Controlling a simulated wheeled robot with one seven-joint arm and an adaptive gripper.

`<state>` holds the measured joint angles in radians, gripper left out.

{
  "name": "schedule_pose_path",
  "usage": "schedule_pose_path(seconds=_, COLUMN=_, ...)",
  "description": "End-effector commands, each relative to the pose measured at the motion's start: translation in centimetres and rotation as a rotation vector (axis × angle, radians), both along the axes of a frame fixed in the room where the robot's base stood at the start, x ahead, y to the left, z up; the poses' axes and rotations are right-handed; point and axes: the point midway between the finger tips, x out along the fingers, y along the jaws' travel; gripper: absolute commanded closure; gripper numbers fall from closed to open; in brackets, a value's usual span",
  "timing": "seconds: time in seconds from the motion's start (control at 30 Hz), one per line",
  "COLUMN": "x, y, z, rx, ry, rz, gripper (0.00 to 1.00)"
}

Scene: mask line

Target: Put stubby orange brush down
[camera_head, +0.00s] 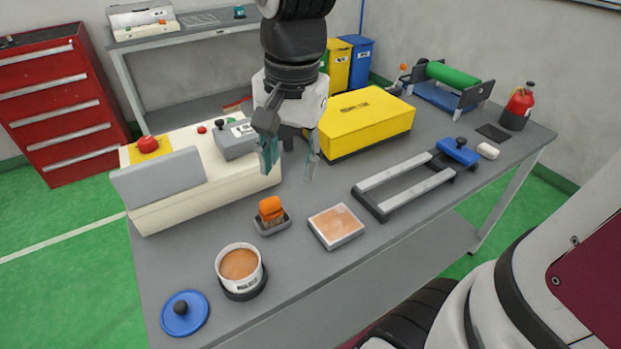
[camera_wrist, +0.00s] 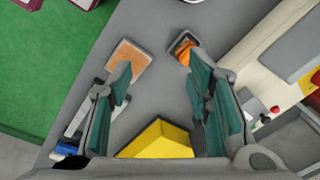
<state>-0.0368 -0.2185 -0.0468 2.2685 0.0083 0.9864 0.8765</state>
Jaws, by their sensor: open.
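The stubby orange brush (camera_head: 271,208) stands upright in a small dark grey holder (camera_head: 272,227) on the grey table. In the wrist view the brush (camera_wrist: 184,52) shows near the top, beyond one fingertip, in its holder (camera_wrist: 175,43). My gripper (camera_head: 289,164) is open and empty, with teal finger pads, above the table behind the brush and apart from it.
A framed copper-coloured plate (camera_head: 337,225) lies right of the brush. A cup of brown paste (camera_head: 239,265) and a blue lid (camera_head: 184,312) are at the front left. A cream machine (camera_head: 205,180) and a yellow case (camera_head: 366,120) stand behind. A rail frame (camera_head: 408,185) lies to the right.

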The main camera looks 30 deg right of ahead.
Motion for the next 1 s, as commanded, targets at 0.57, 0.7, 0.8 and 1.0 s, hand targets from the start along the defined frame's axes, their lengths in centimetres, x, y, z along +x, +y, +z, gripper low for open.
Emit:
schedule_pose_path(seconds=0.57, x=-14.1, y=-0.1, z=1.0, rx=-0.156, ry=-0.134, rz=0.850, gripper=0.55)
schedule_pose_path(seconds=0.7, x=-14.4, y=-0.1, z=0.9, rx=-0.161, ry=-0.134, rz=0.874, gripper=0.55)
schedule_pose_path(seconds=0.8, x=-14.3, y=-0.1, z=0.9, rx=-0.161, ry=-0.134, rz=0.873, gripper=0.55)
schedule_pose_path(seconds=1.0, x=-14.4, y=-0.1, z=1.9, rx=-0.167, ry=-0.146, rz=0.871, gripper=0.55)
